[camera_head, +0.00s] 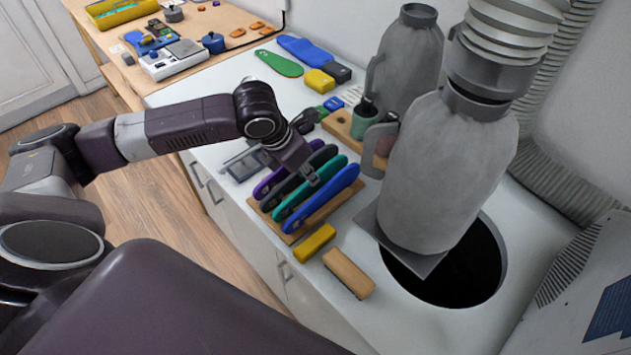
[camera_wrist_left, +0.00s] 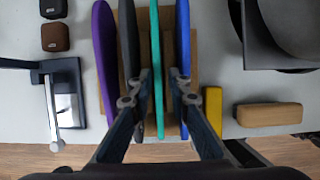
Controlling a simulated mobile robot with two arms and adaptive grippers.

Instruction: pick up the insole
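Several insoles stand on edge side by side in a wooden rack (camera_head: 326,212): purple (camera_head: 268,183), black (camera_head: 283,190), teal (camera_head: 300,194) and blue (camera_head: 322,197). My left gripper (camera_head: 312,176) is over the rack, pointing down at the insoles. In the left wrist view, its two fingertips (camera_wrist_left: 161,78) are apart, with the teal insole (camera_wrist_left: 157,45) between them. The blue insole (camera_wrist_left: 183,40) is just right of the right finger and the black one (camera_wrist_left: 130,40) is left of the left finger. Whether the fingers touch the teal insole I cannot tell. My right gripper is not in view.
A yellow block (camera_head: 315,242) and a tan block (camera_head: 348,272) lie in front of the rack. A green insole (camera_head: 279,63) and blue pieces (camera_head: 305,50) lie farther back.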

